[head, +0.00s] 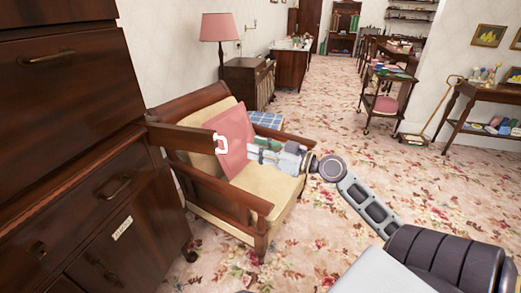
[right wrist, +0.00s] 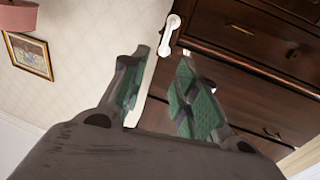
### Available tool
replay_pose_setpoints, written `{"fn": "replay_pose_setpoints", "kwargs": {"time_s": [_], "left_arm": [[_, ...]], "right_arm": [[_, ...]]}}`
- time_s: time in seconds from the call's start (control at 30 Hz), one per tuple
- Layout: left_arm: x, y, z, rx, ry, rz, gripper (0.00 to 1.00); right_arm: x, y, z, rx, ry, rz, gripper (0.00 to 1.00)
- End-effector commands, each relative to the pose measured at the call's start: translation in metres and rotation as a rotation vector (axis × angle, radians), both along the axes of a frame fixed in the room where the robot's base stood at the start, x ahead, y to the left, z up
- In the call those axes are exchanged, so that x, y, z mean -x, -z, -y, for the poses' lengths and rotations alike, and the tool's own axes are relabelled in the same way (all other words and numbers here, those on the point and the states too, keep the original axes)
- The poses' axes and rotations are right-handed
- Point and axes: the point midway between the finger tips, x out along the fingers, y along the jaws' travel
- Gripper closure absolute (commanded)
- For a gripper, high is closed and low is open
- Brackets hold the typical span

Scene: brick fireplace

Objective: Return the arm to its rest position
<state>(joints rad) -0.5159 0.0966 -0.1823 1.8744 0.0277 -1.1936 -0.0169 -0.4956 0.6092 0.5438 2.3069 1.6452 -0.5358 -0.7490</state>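My right gripper (head: 252,152) is stretched out over the cream seat of a wooden armchair (head: 262,209), in front of a pink cushion (head: 234,135). In the right wrist view its two green-padded fingers (right wrist: 160,75) stand apart with nothing held between them. A white handle (head: 221,142) shows just left of the fingertips at the end of a dark wooden piece; it also shows past the fingertips in the right wrist view (right wrist: 170,35). My right arm reaches in from the lower right. My left gripper is not in view.
A tall dark wooden cabinet (head: 80,140) with metal handles fills the left side. A pink lamp (head: 220,28) and small cabinet (head: 248,82) stand behind the chair. A trolley (head: 386,98) and side table (head: 485,105) stand further right. The flowered carpet (head: 330,135) between is mostly clear.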

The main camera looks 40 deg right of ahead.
Motion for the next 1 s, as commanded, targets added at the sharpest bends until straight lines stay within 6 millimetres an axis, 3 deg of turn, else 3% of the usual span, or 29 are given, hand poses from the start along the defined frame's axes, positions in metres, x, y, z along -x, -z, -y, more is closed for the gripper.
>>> {"fn": "replay_pose_setpoints", "kwargs": {"time_s": [0.77,1.0], "left_arm": [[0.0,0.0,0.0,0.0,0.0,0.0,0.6],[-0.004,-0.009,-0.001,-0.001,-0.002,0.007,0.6]], "right_arm": [[0.005,0.0,0.002,0.001,0.0,0.0,0.7],[0.007,0.021,-0.01,0.02,-0.017,-0.05,0.7]]}}
